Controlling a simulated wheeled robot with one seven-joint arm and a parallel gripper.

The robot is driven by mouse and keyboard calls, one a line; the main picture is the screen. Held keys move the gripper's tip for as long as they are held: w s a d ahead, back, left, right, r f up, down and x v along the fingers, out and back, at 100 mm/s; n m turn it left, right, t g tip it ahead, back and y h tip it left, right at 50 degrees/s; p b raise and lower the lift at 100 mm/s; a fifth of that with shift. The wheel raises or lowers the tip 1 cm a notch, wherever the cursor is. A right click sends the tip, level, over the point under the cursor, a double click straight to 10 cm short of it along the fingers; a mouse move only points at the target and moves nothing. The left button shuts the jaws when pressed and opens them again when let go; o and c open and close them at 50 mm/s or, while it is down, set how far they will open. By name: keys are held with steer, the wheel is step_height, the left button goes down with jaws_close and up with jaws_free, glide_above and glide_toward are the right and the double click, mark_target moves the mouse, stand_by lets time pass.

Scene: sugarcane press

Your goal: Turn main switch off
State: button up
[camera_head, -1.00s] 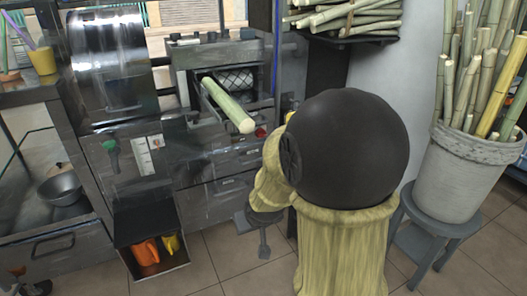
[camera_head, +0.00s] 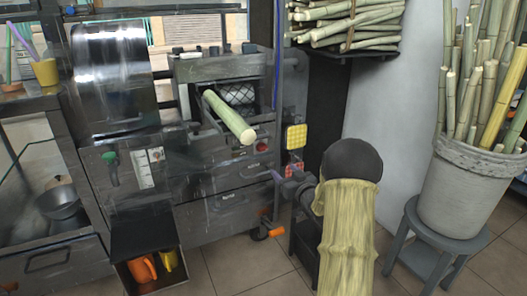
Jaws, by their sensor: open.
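My gripper (camera_head: 284,177) is right of the press front, small and partly hidden behind my own arm. A purple part shows at its end. It is open, with nothing seen in it, and appears apart from the press. A round red control (camera_head: 262,146) sits on the press front, left of and above my gripper. A yellow plate (camera_head: 296,137) is at the press's right side, with a small red patterned part (camera_head: 294,169) below it, close to my gripper. Which of these is the main switch I cannot tell. A green knob (camera_head: 112,168) sits farther left on the front.
A cane (camera_head: 229,117) sticks out of the press (camera_head: 215,190). An open bin (camera_head: 150,268) with orange and yellow items is low at the left. A cane-filled pot (camera_head: 462,190) on a stool (camera_head: 430,240) stands right. Cane bundles lie on a high shelf (camera_head: 345,47).

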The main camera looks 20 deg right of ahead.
steer(key=shift+d, duration=0.3)
steer(key=b, duration=0.5)
glide_toward(264, 149)
steer(key=w, duration=0.9)
steer(key=shift+w+a, duration=0.15)
steer(key=shift+a, duration=0.05)
steer(key=c, duration=1)
